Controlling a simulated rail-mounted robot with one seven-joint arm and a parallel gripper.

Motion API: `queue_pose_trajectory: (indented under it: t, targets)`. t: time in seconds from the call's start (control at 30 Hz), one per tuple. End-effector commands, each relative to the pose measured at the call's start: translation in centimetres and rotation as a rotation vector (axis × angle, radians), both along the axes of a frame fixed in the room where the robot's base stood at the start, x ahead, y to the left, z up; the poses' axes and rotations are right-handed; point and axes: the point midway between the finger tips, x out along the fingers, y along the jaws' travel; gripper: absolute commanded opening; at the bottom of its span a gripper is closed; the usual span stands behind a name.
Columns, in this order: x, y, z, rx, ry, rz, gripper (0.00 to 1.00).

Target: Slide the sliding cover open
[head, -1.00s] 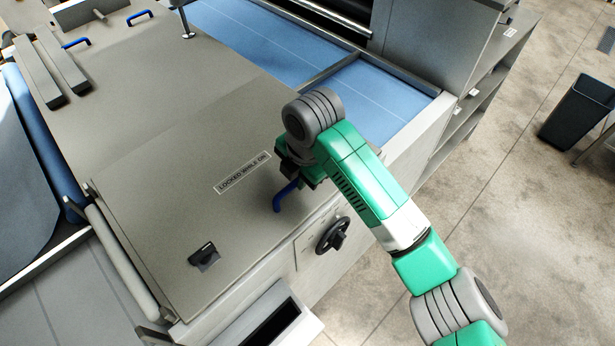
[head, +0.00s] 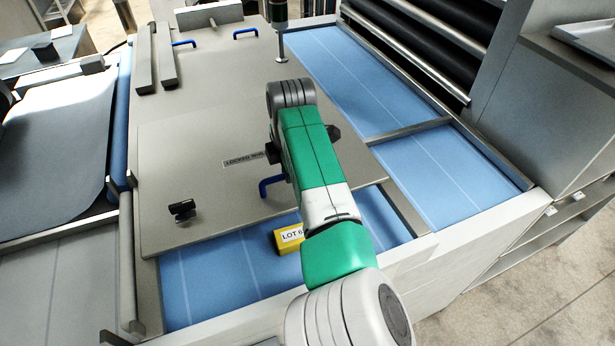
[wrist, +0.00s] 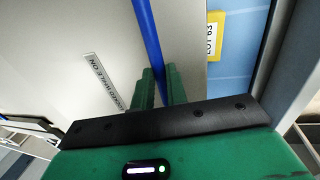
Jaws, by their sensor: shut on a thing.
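The sliding cover (head: 215,146) is a flat grey panel with a "LOCKED WHILE ON" label. It stands partly back from the front edge, with a blue belt (head: 215,280) bare in front of it. Its blue handle (head: 266,189) is partly hidden behind my arm in the head view. In the wrist view my gripper (wrist: 160,84) has its two green fingers on either side of the blue handle bar (wrist: 148,32), shut on it. The fingertips are hidden behind my arm in the head view.
A yellow block marked "LOT 63" (head: 289,238) lies on the bare belt near the cover's front edge. A black latch knob (head: 182,209) sits on the cover's left. A post (head: 280,40) rises behind my arm. Two grey bars (head: 165,55) lie at the back left.

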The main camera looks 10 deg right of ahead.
Motion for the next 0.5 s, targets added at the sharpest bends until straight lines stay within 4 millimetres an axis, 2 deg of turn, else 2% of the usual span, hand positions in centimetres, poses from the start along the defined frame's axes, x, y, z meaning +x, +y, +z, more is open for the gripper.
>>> queue_pose_trajectory:
  t: [0.47, 0.5]
  targets:
    - [0.31, 0.35, 0.01, -0.004, -0.001, -0.002, 0.0]
    - [0.31, 0.35, 0.02, -0.004, -0.001, -0.002, 0.2]
